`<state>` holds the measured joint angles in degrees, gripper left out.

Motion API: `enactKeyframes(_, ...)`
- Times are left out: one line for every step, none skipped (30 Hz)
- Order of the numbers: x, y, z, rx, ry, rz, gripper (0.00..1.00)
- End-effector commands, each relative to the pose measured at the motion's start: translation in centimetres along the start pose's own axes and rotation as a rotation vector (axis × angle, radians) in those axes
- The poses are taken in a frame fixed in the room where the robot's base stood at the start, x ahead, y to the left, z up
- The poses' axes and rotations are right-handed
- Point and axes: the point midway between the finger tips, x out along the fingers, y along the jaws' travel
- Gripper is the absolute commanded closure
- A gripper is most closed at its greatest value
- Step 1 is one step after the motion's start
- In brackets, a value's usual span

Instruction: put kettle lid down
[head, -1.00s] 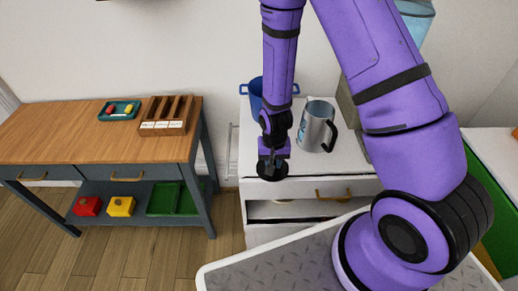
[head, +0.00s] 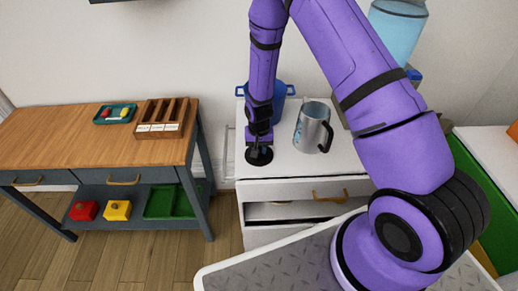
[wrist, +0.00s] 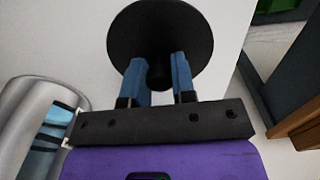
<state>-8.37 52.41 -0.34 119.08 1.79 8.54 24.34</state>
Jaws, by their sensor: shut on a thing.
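The kettle lid is a round black disc with a knob; it shows in the head view (head: 259,156) and the wrist view (wrist: 160,35). My gripper (head: 258,143) is above the lid, and in the wrist view its blue fingers (wrist: 160,75) are shut on the lid's knob. The lid is at the front left of the white cabinet top (head: 290,168); I cannot tell whether it touches the top. The steel kettle (head: 312,127) with a black handle stands upright, open, to the right of the lid. It also shows in the wrist view (wrist: 35,110).
A blue pot (head: 279,97) stands behind my gripper on the cabinet. A wooden table (head: 70,140) to the left holds a teal tray (head: 114,113) and a wooden rack (head: 160,118). The cabinet's front and left edges are close to the lid.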

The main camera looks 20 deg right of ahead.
Motion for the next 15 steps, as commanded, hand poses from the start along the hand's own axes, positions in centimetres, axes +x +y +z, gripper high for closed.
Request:
enactKeyframes(0.17,-0.01,-0.02,0.0,0.0,0.0,0.98)
enactKeyframes(0.18,-0.02,-0.02,0.0,0.001,-0.001,0.98)
enactKeyframes(0.15,-0.02,-0.02,0.0,0.001,-0.001,0.98)
enactKeyframes(0.14,-0.02,-0.02,0.0,0.001,-0.001,0.98)
enactKeyframes(0.13,-0.02,-0.02,0.0,0.001,-0.001,0.98)
enactKeyframes(0.13,-0.01,-0.01,0.0,0.001,-0.001,0.98)
enactKeyframes(0.14,-0.01,-0.01,0.001,0.001,0.0,0.98)
enactKeyframes(0.17,-0.01,0.0,0.001,0.001,0.0,0.98)
enactKeyframes(0.26,0.0,0.01,0.001,0.0,0.0,0.98)
enactKeyframes(0.34,0.0,0.01,0.001,0.0,0.0,0.98)
enactKeyframes(0.42,0.0,0.01,0.001,0.0,0.0,0.98)
enactKeyframes(0.36,-0.01,0.0,0.001,0.001,0.0,0.66)
enactKeyframes(0.36,-0.01,0.0,0.001,0.001,0.0,0.59)
enactKeyframes(0.36,-0.01,0.0,0.001,0.001,0.0,0.53)
enactKeyframes(0.35,-0.01,0.0,0.001,0.001,0.0,0.5)
